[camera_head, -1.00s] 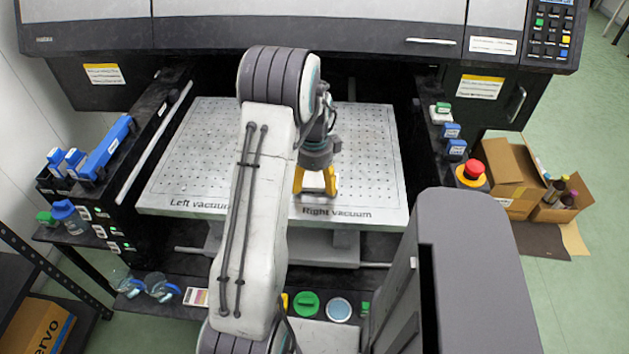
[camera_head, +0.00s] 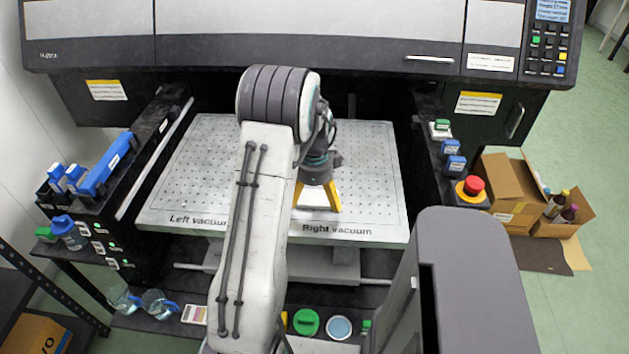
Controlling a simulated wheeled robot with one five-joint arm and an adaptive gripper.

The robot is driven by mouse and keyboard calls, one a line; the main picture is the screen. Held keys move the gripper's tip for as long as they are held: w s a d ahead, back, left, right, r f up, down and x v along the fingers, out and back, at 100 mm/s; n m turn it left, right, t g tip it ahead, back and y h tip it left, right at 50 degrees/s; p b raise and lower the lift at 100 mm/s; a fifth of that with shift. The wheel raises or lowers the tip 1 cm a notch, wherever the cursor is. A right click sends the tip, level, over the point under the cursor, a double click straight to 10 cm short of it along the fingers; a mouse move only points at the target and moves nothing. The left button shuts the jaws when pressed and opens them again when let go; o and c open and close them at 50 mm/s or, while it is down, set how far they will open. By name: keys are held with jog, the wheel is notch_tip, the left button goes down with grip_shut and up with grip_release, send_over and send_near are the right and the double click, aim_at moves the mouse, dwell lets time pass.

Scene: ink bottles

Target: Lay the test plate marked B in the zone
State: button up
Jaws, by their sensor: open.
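My gripper (camera_head: 317,203) has yellow fingers spread apart, over the right part of the perforated vacuum table (camera_head: 225,160), behind the "Right vacuum" lettering. A small pale flat piece (camera_head: 319,197) shows between the fingers and looks like a plate lying on the table. Its marking is not readable, so I cannot tell if it is plate B. I cannot tell whether a finger touches it. My arm hides the middle of the table. No outlined zone is distinguishable.
Bottles and blue holders (camera_head: 105,165) stand on the left ledge. An emergency stop (camera_head: 472,188) and buttons are at the right. A green lid (camera_head: 306,322) and blue round dish (camera_head: 339,327) sit on the front shelf. Cardboard boxes (camera_head: 515,190) stand at the right.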

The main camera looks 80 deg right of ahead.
aim_at(314, 201)
notch_tip(314, 201, up, 11)
jog(key=shift+r, duration=0.15)
dwell(0.4)
jog(key=shift+a, duration=0.1)
jog(key=w+a+r+n+t+h, duration=0.1)
jog(key=w+a+r+n, duration=0.3)
jog(key=w+a+n, duration=0.55)
jog(key=w+a+r+n, duration=0.4)
jog(key=w+a+n, duration=0.3)
jog(key=w+a, duration=0.5)
jog(key=s+a+f+n+t+y, duration=0.1)
jog(key=a+n+t, duration=0.1)
jog(key=a+n, duration=1.6)
jog(key=a, duration=0.4)
jog(key=shift+a+f+n+t, duration=0.15)
jog(key=shift+a+n+t, duration=0.2)
jog(key=shift+a+t, duration=0.05)
